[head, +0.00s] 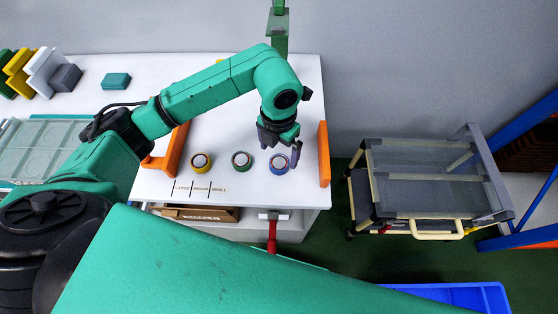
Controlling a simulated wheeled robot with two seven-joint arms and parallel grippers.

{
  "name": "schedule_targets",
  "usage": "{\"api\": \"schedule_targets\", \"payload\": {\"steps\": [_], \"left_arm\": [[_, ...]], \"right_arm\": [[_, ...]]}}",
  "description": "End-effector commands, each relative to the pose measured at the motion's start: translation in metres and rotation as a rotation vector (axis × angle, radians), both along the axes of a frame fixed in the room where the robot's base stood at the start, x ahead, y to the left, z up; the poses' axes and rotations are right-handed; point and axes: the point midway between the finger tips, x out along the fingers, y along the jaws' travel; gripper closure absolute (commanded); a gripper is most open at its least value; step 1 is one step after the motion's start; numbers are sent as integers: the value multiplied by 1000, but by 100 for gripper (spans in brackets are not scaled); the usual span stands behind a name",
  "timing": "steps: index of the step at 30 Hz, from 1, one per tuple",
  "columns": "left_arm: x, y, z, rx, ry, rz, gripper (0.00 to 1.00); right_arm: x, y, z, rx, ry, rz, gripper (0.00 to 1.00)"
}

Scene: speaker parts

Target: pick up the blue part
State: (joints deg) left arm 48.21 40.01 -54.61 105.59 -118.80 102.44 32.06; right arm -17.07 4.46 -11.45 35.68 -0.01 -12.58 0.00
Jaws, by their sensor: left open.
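The blue part (279,164) is a small ring with a pale centre and a reddish inner edge. It sits on the white table (235,203) at the right end of a row of three rings. My left gripper (279,150) is open, points down and is right at the blue part, partly covering its upper side. I cannot tell whether the fingers touch it. My right gripper is not in view; a large green arm link crosses the bottom of the head view.
A green ring (242,160) and a yellow ring (201,163) stand left of the blue part. Orange uprights (323,154) flank the row. Several coloured blocks (66,77) stand at the back left. A grey cart (425,180) is on the floor at right.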

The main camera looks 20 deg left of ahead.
Motion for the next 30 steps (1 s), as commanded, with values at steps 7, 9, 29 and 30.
{"api": "schedule_targets", "payload": {"steps": [7, 9, 29, 30], "left_arm": [[1, 0, -42, 0, 5, 0, 0], [2, 0, -47, 1, 2, -1, 0], [2, 0, -47, 0, 0, 0, 100], [2, 0, -47, 0, 0, 0, 100]], "right_arm": [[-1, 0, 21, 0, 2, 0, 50], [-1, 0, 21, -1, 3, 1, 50], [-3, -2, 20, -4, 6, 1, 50], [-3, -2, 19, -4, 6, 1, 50]]}}
